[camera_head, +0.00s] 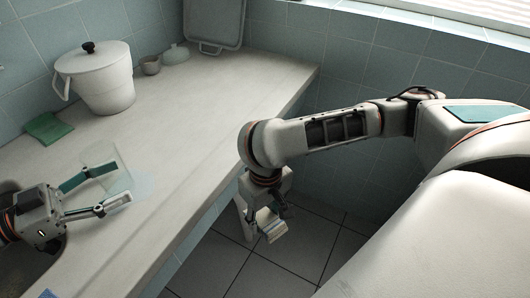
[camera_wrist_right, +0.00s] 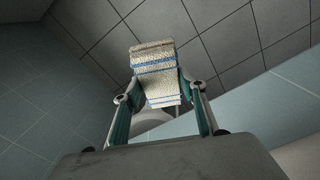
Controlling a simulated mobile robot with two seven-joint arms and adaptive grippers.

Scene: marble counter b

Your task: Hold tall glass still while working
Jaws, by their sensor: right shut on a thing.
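The tall glass (camera_head: 123,170) is clear and faint, near the front edge of the counter at left in the head view. My left gripper (camera_head: 114,184) is at the glass with its two fingers spread apart, the glass by the fingertips. Whether the fingers touch it is hard to tell. My right gripper (camera_head: 266,213) hangs beyond the counter's front edge, over the floor. It is shut on a folded cream cloth with blue stripes (camera_wrist_right: 157,75). The cloth also shows in the head view (camera_head: 272,231).
A white lidded pot (camera_head: 105,85) stands at the back left of the counter (camera_head: 190,130). A small grey cup (camera_head: 150,66), a green lidded dish (camera_head: 176,56) and a green cloth (camera_head: 48,128) are nearby. A sink edge is at lower left. The counter's middle is clear.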

